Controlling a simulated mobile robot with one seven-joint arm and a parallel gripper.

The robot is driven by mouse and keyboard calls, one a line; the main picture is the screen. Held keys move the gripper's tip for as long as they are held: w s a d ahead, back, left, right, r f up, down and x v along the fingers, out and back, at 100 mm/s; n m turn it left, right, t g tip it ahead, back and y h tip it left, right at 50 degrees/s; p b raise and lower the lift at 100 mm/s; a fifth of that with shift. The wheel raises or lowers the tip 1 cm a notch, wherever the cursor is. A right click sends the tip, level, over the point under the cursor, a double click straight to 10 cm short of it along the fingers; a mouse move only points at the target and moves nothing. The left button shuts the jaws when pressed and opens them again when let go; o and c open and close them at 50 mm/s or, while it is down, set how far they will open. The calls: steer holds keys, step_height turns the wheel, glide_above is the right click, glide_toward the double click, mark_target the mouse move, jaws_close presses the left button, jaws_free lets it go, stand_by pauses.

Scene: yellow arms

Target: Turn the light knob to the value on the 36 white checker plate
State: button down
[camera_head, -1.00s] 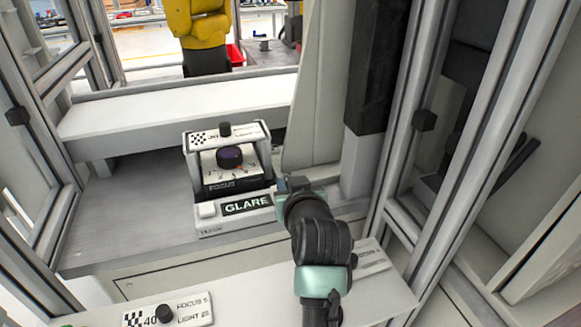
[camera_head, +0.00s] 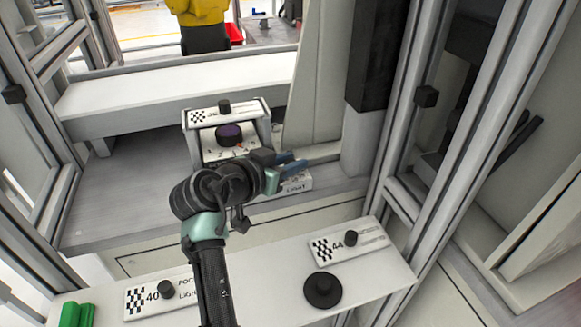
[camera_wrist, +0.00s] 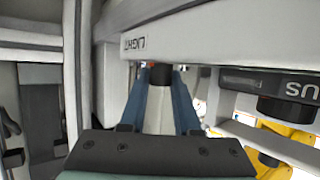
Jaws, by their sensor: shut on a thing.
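The 36 checker plate (camera_head: 208,114) sits on top of the device, its small print too small to read. Below it is a dark purple focus knob (camera_head: 228,133) on a white dial, also in the wrist view (camera_wrist: 285,108). The LIGHT panel (camera_head: 297,186) is at the device's lower right, largely behind my gripper (camera_head: 288,163). In the wrist view the LIGHT label (camera_wrist: 135,43) is upside down. There my blue fingers are shut on the dark light knob (camera_wrist: 160,75), one on each side. The knob's setting is hidden.
A front shelf holds the 40 plate (camera_head: 135,300), the 44 plate (camera_head: 325,249), a round black disc (camera_head: 322,290) and a green object (camera_head: 76,315). A light panel and grey frame posts (camera_head: 425,150) stand close on the right. The grey floor left of the device is clear.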

steer(key=shift+f+m+g, duration=0.1)
steer(key=shift+m+g, duration=0.2)
stand_by(0.4)
steer(key=c, duration=0.6)
jaws_free()
steer(key=p+v, duration=0.1)
steer(key=v, duration=1.2)
steer(key=shift+w+a+f, duration=0.1)
steer(key=shift+a+f, duration=0.05)
steer(key=shift+a, duration=0.05)
